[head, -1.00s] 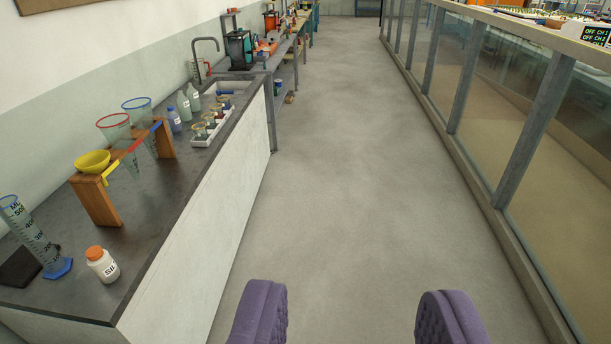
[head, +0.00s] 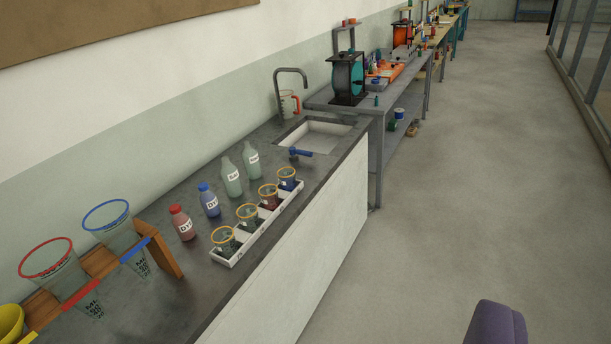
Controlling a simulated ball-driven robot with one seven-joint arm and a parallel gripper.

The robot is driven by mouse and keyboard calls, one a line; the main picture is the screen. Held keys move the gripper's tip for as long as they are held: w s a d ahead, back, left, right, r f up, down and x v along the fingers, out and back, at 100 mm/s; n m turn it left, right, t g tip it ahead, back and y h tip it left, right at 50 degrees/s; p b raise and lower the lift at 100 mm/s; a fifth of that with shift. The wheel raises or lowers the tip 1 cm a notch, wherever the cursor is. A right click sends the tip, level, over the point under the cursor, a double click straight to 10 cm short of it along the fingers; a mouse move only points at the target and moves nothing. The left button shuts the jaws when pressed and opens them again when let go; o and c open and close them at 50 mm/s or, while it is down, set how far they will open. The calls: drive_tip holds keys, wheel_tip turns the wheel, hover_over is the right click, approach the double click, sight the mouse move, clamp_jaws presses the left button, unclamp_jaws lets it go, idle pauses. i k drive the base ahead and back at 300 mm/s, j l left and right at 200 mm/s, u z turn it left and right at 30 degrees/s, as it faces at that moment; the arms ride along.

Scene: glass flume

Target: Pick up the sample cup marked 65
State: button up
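Four small clear cups stand in a row in a white tray (head: 262,230) on the dark counter. The nearest cup (head: 224,240) and the second cup (head: 248,217) have yellow-orange rims and dark green contents. The third cup (head: 269,196) has an orange rim and reddish contents. One purple finger of my gripper (head: 496,323) shows at the bottom right, over the floor and well away from the cups. Empty floor shows beside it; the other finger is out of frame.
Bottles with red (head: 182,223) and blue (head: 209,200) caps and two pale bottles (head: 231,177) stand behind the tray. A wooden rack (head: 160,258) with cones is at left. A sink (head: 316,135) with a tap lies beyond. The floor (head: 420,235) at right is clear.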

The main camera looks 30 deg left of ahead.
sight(269, 197)
drive_tip(key=i+l+u, duration=0.15)
drive_tip(key=i+u, duration=0.15)
drive_tip(key=i, duration=1.1)
drive_tip(key=i+u, duration=0.35)
drive_tip(key=i, duration=0.15)
drive_tip(key=i+l+u, duration=0.2)
drive_tip(key=i+u, duration=0.5)
drive_tip(key=u, duration=0.15)
drive_tip(key=i+l+u, duration=0.1)
drive_tip(key=i+u, duration=0.3)
drive_tip(key=i+l+u, duration=0.15)
drive_tip(key=u, duration=0.3)
